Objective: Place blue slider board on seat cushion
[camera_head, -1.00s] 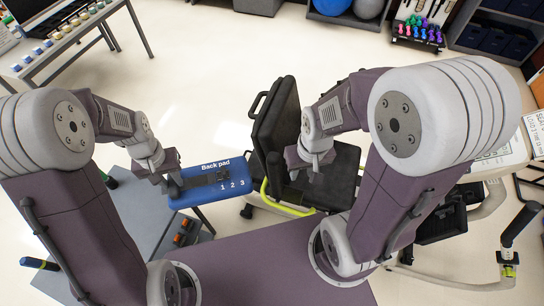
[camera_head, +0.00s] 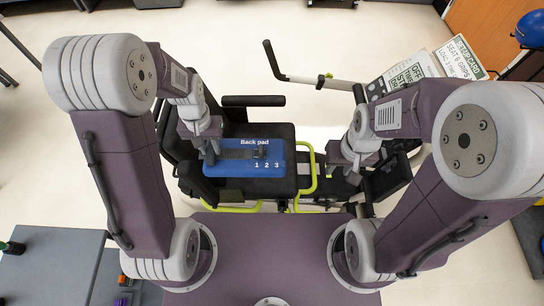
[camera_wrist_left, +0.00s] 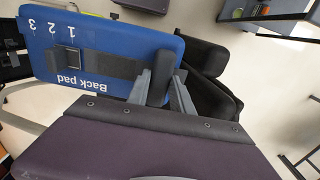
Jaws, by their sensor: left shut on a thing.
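The blue slider board (camera_head: 278,150), marked "Back pad" and 1 2 3, has a dark strap and buckle across it. My left gripper (camera_head: 212,154) is shut on its left end. The board is over the black seat cushion (camera_head: 283,186) in the head view and covers much of it; I cannot tell whether they touch. In the left wrist view the board (camera_wrist_left: 100,40) reaches up and left from the left gripper's fingers (camera_wrist_left: 163,83). My right gripper (camera_head: 352,165) is right of the seat, apart from the board; its jaws are too small to read.
The black backrest (camera_head: 187,180) stands at the seat's left. Yellow-green rails (camera_head: 314,168) run along the seat's right and near sides. A long handle (camera_head: 275,62) and a white sign (camera_head: 410,72) are beyond. Open floor lies at the far left.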

